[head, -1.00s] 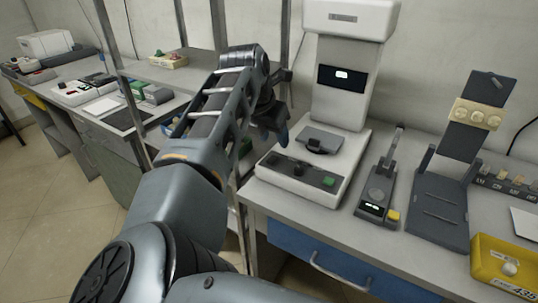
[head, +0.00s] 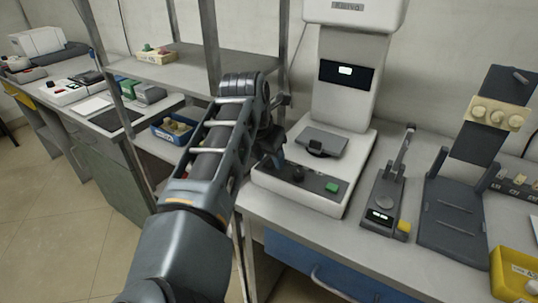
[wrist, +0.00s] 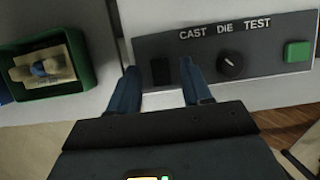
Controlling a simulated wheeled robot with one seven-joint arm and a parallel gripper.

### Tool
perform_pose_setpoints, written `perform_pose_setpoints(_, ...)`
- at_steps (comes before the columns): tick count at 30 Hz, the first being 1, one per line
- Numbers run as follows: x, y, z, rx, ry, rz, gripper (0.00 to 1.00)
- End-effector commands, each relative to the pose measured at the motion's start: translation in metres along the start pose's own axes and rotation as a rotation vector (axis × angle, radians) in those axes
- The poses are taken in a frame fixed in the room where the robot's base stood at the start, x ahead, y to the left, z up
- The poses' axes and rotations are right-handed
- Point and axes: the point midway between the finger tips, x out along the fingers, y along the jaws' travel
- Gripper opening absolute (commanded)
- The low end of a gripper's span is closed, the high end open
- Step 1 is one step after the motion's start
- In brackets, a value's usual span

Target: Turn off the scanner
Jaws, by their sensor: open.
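The scanner looks to be the tall white machine (head: 347,105) on the bench, with a dark screen (head: 346,73) showing a small white lit patch. Its sloped front panel (head: 300,178) has a dark knob and a green button (head: 332,187). In the wrist view the panel reads CAST DIE TEST, with a black switch (wrist: 162,72) at its left end, a round knob (wrist: 231,66) and a green button (wrist: 297,52). My gripper (wrist: 160,88) is open and empty, its two blue fingers on either side of the switch. I cannot tell whether they touch the panel.
A green-rimmed bin (wrist: 92,58) lies left of the panel in the wrist view. Right of the scanner stand a small grey device (head: 382,200), a dark stand (head: 452,205) and a yellow bin (head: 512,275). A metal rack post (head: 282,60) rises behind my arm.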

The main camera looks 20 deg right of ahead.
Motion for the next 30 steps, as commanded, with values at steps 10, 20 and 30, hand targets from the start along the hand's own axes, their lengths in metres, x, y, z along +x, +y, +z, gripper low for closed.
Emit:
perform_pose_setpoints(10,-0.0002,0.0001,0.0003,0.0,0.0,0.0,0.22)
perform_pose_setpoints(20,-0.0003,0.0001,0.0003,0.0,0.0,0.0,0.0)
perform_pose_setpoints(30,-0.0002,0.0004,0.0053,0.003,0.131,0.001,0.0)
